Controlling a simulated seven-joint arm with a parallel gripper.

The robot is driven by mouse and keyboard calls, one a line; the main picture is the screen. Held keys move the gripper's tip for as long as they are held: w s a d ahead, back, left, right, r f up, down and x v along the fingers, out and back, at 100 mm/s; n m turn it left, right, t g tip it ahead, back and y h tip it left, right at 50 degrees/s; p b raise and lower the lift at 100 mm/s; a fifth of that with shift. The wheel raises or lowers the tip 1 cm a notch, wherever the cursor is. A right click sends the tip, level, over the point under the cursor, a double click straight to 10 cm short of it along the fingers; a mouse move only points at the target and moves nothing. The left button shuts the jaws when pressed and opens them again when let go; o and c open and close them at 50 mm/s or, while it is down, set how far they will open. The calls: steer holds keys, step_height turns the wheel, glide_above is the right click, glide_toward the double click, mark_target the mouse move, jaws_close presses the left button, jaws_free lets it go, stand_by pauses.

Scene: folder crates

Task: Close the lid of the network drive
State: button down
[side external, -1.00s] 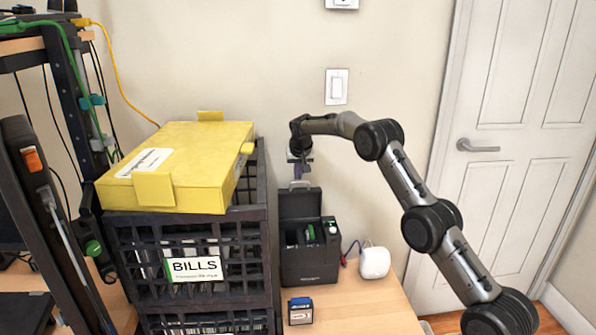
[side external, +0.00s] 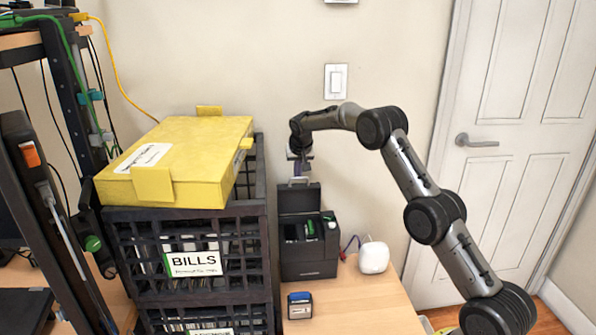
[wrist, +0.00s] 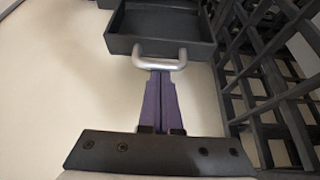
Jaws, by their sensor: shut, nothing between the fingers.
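The network drive (side external: 309,268) is a black box on the wooden desk, between the crates and a white device. Its lid (side external: 299,199) stands open, upright at the back of the box. In the wrist view the lid (wrist: 117,42) shows as a shallow dark tray with a silver bar handle (wrist: 178,65) on its edge. My gripper (side external: 299,178) is just above the lid's top edge. In the wrist view its purple fingers (wrist: 159,78) are shut and empty, with their tips at the handle. I cannot tell whether they touch it.
Black lattice crates (side external: 190,245) stand close on the left, topped by a yellow folder box (side external: 195,150). A white device (side external: 374,257) is right of the drive. A small dark box (side external: 300,306) lies in front. The wall is close behind; bare desk (side external: 365,305) is at front right.

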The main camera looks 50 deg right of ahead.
mark_target(299, 188)
steer(key=shift+s+a+f, duration=0.25)
steer(key=shift+s+a, duration=0.4)
steer(key=shift+s+a+f, duration=0.2)
steer(key=shift+s+a, duration=0.45)
steer(key=s+a+f, duration=0.2)
steer(key=f, duration=0.3)
steer(key=s+a+f+t+h, duration=0.1)
steer(key=s+a+f, duration=0.2)
steer(key=f, duration=0.3)
steer(key=s+a+f+t+h, duration=0.1)
steer(key=s+a+f, duration=0.2)
steer(key=f, duration=0.2)
steer(key=shift+s+a+f, duration=0.15)
steer(key=shift+s+a, duration=0.05)
